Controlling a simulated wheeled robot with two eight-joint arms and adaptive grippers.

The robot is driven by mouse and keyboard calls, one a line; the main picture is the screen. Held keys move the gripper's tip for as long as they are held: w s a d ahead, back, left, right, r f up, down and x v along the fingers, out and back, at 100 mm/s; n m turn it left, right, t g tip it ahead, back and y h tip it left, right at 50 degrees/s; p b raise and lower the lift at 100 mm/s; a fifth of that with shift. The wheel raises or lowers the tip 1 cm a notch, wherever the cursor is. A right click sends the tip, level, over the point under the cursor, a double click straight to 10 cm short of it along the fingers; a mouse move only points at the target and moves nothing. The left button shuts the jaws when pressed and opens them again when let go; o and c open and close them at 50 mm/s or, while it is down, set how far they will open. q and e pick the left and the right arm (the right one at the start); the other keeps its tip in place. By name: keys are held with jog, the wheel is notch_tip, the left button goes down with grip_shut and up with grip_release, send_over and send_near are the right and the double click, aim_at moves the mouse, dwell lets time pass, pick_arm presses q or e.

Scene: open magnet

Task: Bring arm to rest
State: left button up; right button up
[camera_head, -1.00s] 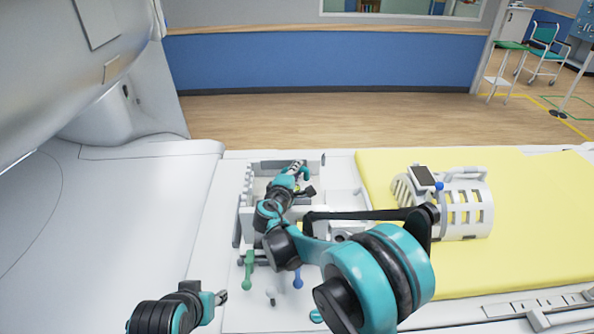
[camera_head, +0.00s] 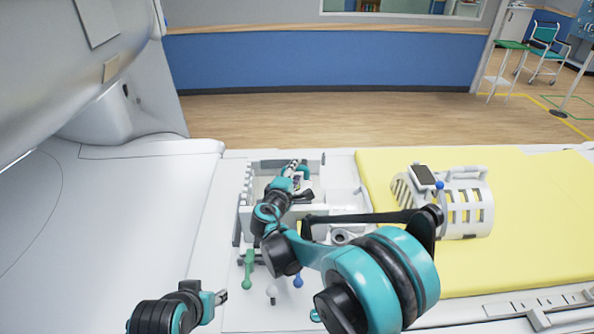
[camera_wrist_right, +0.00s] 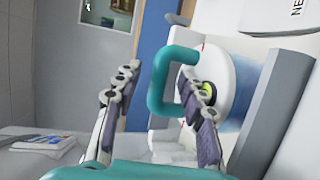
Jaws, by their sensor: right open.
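My right arm reaches in from the lower right of the head view, and its right gripper (camera_head: 297,180) is over the white tray-like unit (camera_head: 245,215) at the middle. In the right wrist view the two padded fingers of this gripper (camera_wrist_right: 158,95) stand apart. A teal U-shaped handle (camera_wrist_right: 156,95) shows between and beyond them, and I see nothing clamped. My left gripper (camera_head: 220,297) is at the lower left over the white surface. It is too small to tell whether its fingers are apart.
A white slotted head coil (camera_head: 470,210) stands on the yellow mattress (camera_head: 540,240) at the right. Green (camera_head: 247,272), white (camera_head: 272,293) and blue (camera_head: 298,281) levers hang at the unit's front. The large scanner body (camera_head: 60,90) fills the left.

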jog(key=v, duration=1)
jog(key=shift+s+r, duration=0.15)
jog(key=shift+s, duration=0.05)
jog(key=s+d+f+m+g, duration=0.1)
jog(key=s+d+m+g, duration=0.25)
jog(key=s+d, duration=0.35)
jog(key=s+d+f+m+g, duration=0.15)
jog(key=s+d+m, duration=0.25)
jog(key=d, duration=0.5)
jog(key=s+d+f+m+g+y, duration=0.1)
jog(key=s+f+m+y, duration=0.1)
jog(key=s, duration=0.6)
jog(key=s+d+f+m+g+y, duration=0.1)
jog(key=s+f+m+y, duration=0.1)
jog(key=s+m, duration=0.3)
jog(key=s+y, duration=0.1)
jog(key=s, duration=0.2)
jog(key=shift+g, duration=0.4)
jog(key=shift+d, duration=0.1)
